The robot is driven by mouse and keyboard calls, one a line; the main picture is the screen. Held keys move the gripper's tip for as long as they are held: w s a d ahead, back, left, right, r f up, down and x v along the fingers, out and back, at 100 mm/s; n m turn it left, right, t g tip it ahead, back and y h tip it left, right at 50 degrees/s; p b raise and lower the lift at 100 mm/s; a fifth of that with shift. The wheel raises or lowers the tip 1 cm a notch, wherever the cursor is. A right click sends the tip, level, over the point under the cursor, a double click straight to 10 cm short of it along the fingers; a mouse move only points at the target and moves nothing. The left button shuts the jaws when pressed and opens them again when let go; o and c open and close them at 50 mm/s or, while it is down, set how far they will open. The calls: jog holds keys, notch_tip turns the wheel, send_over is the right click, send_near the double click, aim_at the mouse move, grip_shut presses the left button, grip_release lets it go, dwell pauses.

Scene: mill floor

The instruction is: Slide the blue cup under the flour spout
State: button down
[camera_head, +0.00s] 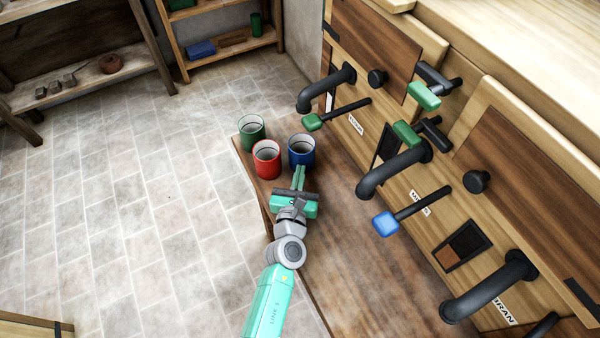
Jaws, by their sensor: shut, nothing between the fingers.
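The blue cup (301,160) stands upright on the wooden bench (345,235), near its far end. My gripper (300,170) is shut and empty, with its fingertips at the near side of the blue cup. I cannot tell whether they touch it. The flour spout (328,86) is a dark bent pipe coming from the wooden mill front, with a label reading FLOUR (355,125) beside it. Its mouth shows above the blue cup in the picture. I cannot tell whether the cup is directly beneath it.
A red cup (267,165) and a green cup (251,134) stand left of the blue cup. A green-tipped lever (312,122) sticks out below the flour spout. A middle spout (392,172), a blue-tipped lever (386,224) and a bran spout (488,286) are nearer. The near bench is clear.

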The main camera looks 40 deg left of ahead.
jog(key=shift+w+a, duration=0.25)
jog(key=shift+w, duration=0.05)
jog(key=shift+w+a+f+b, duration=0.2)
jog(key=shift+w+a+b, duration=0.05)
jog(key=shift+w+b, duration=0.2)
jog(key=shift+b+x, duration=0.35)
jog(key=shift+x, duration=0.6)
jog(key=p+v, duration=0.1)
jog(key=v, duration=2.3)
